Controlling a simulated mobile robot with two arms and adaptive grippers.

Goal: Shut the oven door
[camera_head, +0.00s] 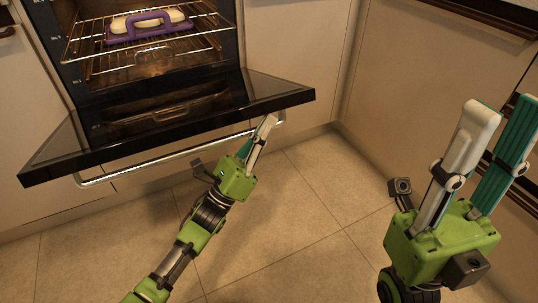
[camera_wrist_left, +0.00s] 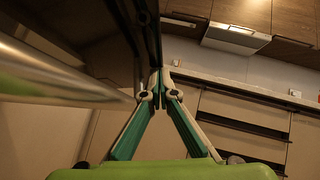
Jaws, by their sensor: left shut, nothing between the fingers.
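The oven door (camera_head: 170,122) is open, folded down with its dark inner glass facing up. Its silver handle (camera_head: 178,155) runs along the front edge and shows as a thick bar (camera_wrist_left: 50,80) at left in the left wrist view. My left gripper (camera_head: 268,122) is shut and empty, its tips by the door's front edge near the handle's right end. In the left wrist view its fingertips (camera_wrist_left: 159,75) meet against the dark door; I cannot tell whether they touch it. My right gripper (camera_head: 508,103) is open and empty at the right, away from the door.
A purple tray (camera_head: 146,31) with pale loaves sits on the wire rack (camera_head: 85,48) inside the oven. Cream cabinets (camera_head: 297,50) flank the oven, and more cabinets stand close behind my right gripper. The tiled floor (camera_head: 300,215) between my arms is clear.

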